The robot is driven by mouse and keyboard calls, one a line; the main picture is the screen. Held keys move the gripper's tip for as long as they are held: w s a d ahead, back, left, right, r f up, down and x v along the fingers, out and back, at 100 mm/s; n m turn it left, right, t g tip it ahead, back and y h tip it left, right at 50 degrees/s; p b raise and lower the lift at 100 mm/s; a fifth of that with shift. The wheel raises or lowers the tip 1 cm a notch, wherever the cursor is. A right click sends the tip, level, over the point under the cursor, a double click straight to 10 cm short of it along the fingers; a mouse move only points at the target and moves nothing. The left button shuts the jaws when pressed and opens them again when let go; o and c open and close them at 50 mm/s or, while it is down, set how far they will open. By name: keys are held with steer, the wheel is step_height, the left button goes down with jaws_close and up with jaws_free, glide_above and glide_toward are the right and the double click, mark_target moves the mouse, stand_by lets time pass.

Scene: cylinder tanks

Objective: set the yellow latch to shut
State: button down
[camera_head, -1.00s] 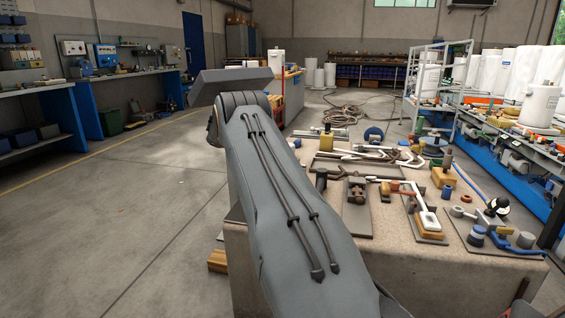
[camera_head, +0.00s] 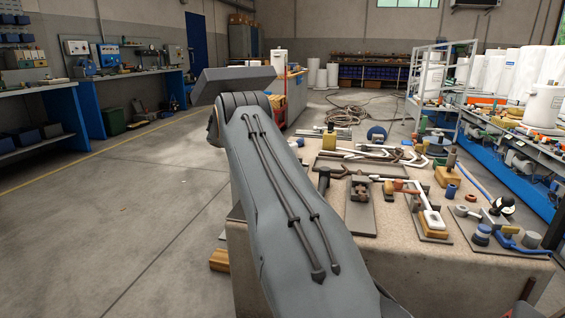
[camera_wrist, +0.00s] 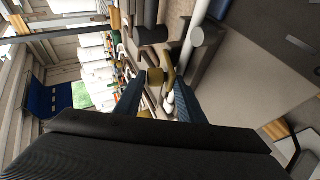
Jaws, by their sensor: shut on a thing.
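In the wrist view, the two dark ribbed fingers of my gripper (camera_wrist: 158,88) point away from the camera toward a cluster of parts. An olive-yellow piece (camera_wrist: 168,66), which looks like the yellow latch, shows between the fingertips, and my gripper is shut on it. The exact contact is small and partly hidden. In the head view, my grey arm covers the left of the bench and hides my gripper. I cannot tell there which yellow piece is the latch, or its setting.
The worktop (camera_head: 300,262) carries several fittings on plates. A black handle (camera_head: 326,180) stands beside my arm. Racks with white tanks (camera_head: 545,106) stand farther right. Floor at left is open.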

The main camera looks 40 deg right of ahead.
steer(key=shift+w+a+f+b, duration=0.15)
steer(key=shift+f+b, duration=0.25)
steer(key=shift+f, duration=0.6)
steer(key=c, duration=1.5)
jaws_free()
steer(key=shift+r, duration=0.1)
steer(key=shift+w+a+r, duration=0.2)
steer(key=shift+a+r, duration=0.05)
steer(key=shift+a, duration=0.05)
steer(key=v, duration=0.7)
steer(key=shift+r, duration=0.1)
